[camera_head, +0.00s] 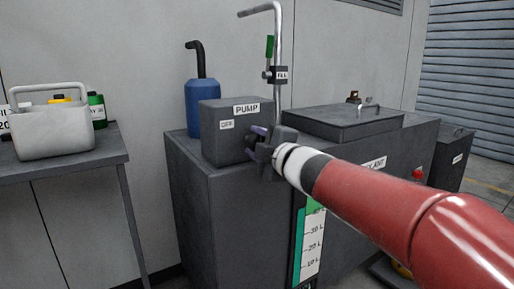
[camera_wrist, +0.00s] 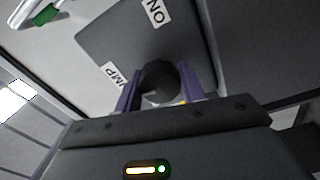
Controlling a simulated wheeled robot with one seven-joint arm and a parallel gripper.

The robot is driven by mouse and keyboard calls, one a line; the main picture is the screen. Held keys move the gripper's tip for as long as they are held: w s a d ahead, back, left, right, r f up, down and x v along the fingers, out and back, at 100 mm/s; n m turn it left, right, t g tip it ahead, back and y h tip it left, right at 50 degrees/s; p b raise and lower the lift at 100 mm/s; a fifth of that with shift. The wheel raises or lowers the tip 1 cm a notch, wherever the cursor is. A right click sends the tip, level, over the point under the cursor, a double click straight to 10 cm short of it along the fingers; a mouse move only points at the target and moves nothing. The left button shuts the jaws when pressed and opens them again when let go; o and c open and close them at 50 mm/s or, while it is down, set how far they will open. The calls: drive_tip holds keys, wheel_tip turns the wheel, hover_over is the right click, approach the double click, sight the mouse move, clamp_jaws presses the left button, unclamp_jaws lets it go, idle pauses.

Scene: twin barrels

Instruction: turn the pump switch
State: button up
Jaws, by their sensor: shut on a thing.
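The dark grey pump box (camera_head: 220,145) stands on the tank, with a PUMP label (camera_head: 246,108) and an OFF label (camera_head: 227,125) in the head view. In the wrist view its face (camera_wrist: 110,40) shows an ON label (camera_wrist: 155,12) and part of the PUMP label (camera_wrist: 112,76). My gripper (camera_head: 262,140) is at the right part of the box front. In the wrist view its purple fingers (camera_wrist: 160,90) are shut on the dark round pump switch (camera_wrist: 158,76), one on each side. The head view hides the switch behind my gripper.
A blue bottle (camera_head: 200,105) stands behind the box. A fill pipe (camera_head: 277,60) with a green-handled valve (camera_head: 269,47) rises beside it. A dark lid (camera_head: 340,122) covers the tank top. A side table (camera_head: 75,157) with a white carrier (camera_head: 50,130) is at left.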

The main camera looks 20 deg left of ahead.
drive_tip(key=shift+n, duration=0.7)
drive_tip(key=o, duration=1)
drive_tip(key=shift+c, duration=0.2)
drive_tip(key=v, duration=0.8)
